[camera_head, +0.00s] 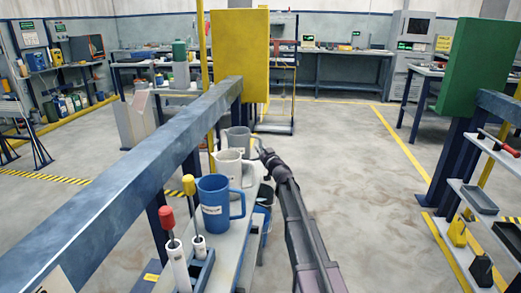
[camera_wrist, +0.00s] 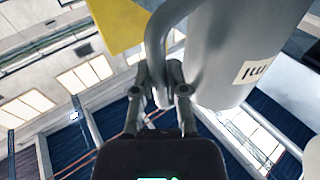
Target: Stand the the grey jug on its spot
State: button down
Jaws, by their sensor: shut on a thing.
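The grey jug (camera_head: 238,141) is the farthest of three jugs in a row in the head view, partly hidden behind the white jug (camera_head: 229,168). Its handle points right, towards my gripper (camera_head: 265,154). In the wrist view the grey jug (camera_wrist: 232,50) fills the upper right, with a printed label on its side. My gripper (camera_wrist: 160,88) is shut on the jug's handle, one finger on each side. The jug looks upright in the head view. I cannot tell whether its base touches the shelf; its spot is not clearly visible.
A blue jug (camera_head: 212,202) stands nearest in the row on a narrow shelf (camera_head: 232,240). Red- and yellow-topped tools stand beside it. A blue beam (camera_head: 130,150) runs along the left, with a yellow panel (camera_head: 240,50) beyond. Open floor (camera_head: 350,160) lies to the right.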

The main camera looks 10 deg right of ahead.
jog(key=shift+f+b, duration=0.5)
jog(key=shift+f, duration=0.2)
jog(key=shift+f+b, duration=0.5)
dwell(0.3)
jog(key=c, duration=0.6)
grip_release()
jog(key=shift+s, duration=0.1)
